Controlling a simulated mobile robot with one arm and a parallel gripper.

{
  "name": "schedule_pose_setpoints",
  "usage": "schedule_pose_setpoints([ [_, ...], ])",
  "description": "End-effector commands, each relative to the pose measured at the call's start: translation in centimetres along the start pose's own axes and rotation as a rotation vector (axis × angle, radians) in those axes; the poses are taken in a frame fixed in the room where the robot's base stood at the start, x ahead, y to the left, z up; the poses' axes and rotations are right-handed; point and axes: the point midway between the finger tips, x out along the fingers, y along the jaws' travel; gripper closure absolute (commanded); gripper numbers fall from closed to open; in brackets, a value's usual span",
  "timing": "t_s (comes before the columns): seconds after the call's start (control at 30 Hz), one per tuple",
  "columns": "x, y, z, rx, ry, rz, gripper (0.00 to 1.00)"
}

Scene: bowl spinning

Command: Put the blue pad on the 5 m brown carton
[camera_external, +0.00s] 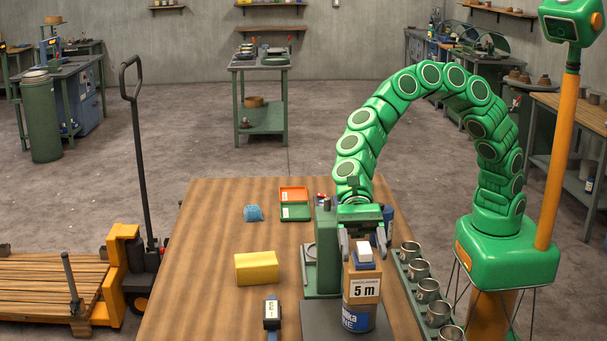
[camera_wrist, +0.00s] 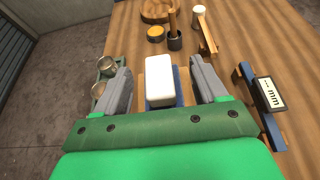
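The brown carton (camera_external: 377,283), labelled "5 m", stands on a blue and white can (camera_external: 358,317) at the front of the table. A blue pad (camera_external: 364,266) lies on top of the carton, with a white block (camera_external: 364,253) on it. My gripper (camera_external: 363,249) points down over this stack. Its two fingers are apart, one on each side of the white block. In the wrist view the white block (camera_wrist: 187,80) shows between the fingers, with the blue pad's edge beneath it. I see gaps beside the block, so nothing is gripped.
A green stand (camera_external: 326,245) is close on the left of the stack, and a rack of metal cups (camera_external: 428,290) on the right. A yellow sponge (camera_external: 257,268), a blue lump (camera_external: 253,213), small trays (camera_external: 294,203) and a gauge (camera_external: 272,313) lie further left.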

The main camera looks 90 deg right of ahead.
Motion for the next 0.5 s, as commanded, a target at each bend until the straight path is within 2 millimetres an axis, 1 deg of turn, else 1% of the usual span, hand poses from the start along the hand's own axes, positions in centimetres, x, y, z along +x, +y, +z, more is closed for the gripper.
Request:
schedule_pose_setpoints([
  [0.33, -0.3, 0.0, 0.3, 0.000, 0.000, -0.001, 0.29],
  [0.5, -2.0, -0.1, 0.3, 0.002, 0.000, -0.003, 0.29],
])
